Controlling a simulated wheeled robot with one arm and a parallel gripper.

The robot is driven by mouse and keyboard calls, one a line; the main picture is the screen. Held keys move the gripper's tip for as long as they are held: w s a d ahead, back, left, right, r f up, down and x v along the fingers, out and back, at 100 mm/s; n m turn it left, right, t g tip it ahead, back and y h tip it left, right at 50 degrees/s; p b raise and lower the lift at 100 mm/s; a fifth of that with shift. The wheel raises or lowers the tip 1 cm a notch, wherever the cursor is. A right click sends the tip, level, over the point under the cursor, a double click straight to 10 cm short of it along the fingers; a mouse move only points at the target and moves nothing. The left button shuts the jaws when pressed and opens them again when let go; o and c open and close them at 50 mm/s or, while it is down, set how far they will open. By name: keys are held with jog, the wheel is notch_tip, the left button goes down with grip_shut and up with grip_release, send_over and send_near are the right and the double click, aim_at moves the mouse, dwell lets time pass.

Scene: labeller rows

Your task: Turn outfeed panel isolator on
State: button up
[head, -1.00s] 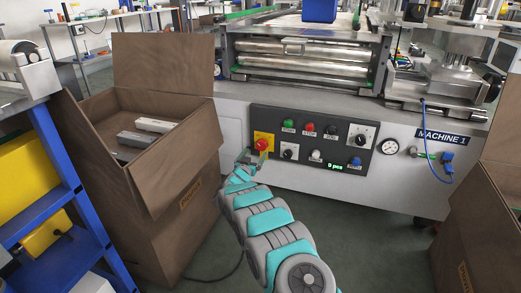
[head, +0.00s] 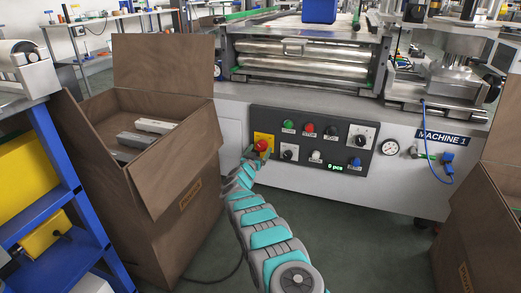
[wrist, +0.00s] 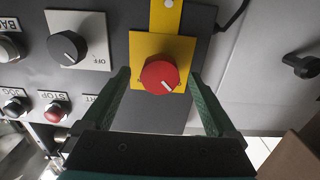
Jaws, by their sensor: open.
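The isolator is a red rotary knob (wrist: 160,77) on a yellow plate (wrist: 146,48), at the left end of the dark control panel (head: 315,121) on the machine. In the head view the red knob (head: 262,145) shows just past the end of my arm. My gripper (wrist: 162,84) is open, with one green finger on each side of the knob and gaps to both. The knob's white pointer mark slants toward the lower right in the wrist view. I cannot tell how deep the fingers reach around it.
Near the isolator is a black selector (wrist: 68,46) with an OFF label. Push buttons, including a red STOP button (wrist: 55,112), sit farther left in the wrist view. An open brown box (head: 175,215) stands left of my arm. A blue shelf frame (head: 60,150) is farther left.

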jog(key=shift+w+d+r, duration=0.15)
jog(key=shift+w+d, duration=0.05)
jog(key=shift+w, duration=0.5)
jog(key=shift+c, duration=0.4)
jog(key=c, duration=1.3)
